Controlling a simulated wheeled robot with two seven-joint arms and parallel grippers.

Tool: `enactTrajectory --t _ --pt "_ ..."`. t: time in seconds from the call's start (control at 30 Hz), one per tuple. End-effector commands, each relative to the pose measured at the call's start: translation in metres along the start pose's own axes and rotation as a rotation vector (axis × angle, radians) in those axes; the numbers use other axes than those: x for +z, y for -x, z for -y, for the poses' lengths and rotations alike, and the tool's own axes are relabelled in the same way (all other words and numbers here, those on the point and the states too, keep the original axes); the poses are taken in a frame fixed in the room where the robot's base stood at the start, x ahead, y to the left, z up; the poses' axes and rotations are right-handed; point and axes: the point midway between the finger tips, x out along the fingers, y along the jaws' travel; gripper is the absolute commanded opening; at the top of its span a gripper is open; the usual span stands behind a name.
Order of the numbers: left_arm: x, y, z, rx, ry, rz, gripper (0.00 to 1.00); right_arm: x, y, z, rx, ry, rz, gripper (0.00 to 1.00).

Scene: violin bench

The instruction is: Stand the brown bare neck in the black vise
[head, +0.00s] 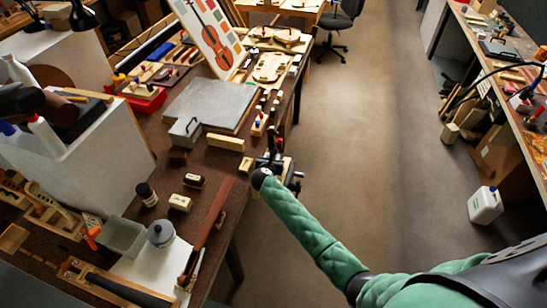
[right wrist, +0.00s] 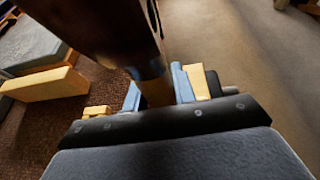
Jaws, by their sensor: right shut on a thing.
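My right gripper (head: 268,168) is at the bench's right edge, at the end of the green-sleeved arm. In the right wrist view the gripper (right wrist: 155,92) is shut on the brown neck (right wrist: 105,30), which rises toward the camera, large and dark. In the head view the neck (head: 275,140) is a thin dark upright shape. The black vise (head: 296,176) is right by the gripper, partly hidden behind it. The neck's lower end is hidden between the fingers, so I cannot tell whether it sits in the vise. My left gripper is not in view.
A grey slab (head: 212,104) and a light wood block (head: 225,142) lie left of the gripper. A long reddish-brown piece (head: 208,232), small blocks and jars occupy the near bench. The floor (head: 355,130) to the right is open. A white jug (head: 485,205) stands there.

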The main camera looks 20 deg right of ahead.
Motion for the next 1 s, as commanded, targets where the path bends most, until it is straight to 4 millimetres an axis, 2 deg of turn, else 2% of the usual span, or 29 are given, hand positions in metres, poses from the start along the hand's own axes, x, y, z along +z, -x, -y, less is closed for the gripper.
enactTrajectory --t 1.0 --pt "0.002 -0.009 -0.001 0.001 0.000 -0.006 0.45 -0.019 -0.008 0.000 0.000 0.001 0.001 0.00"
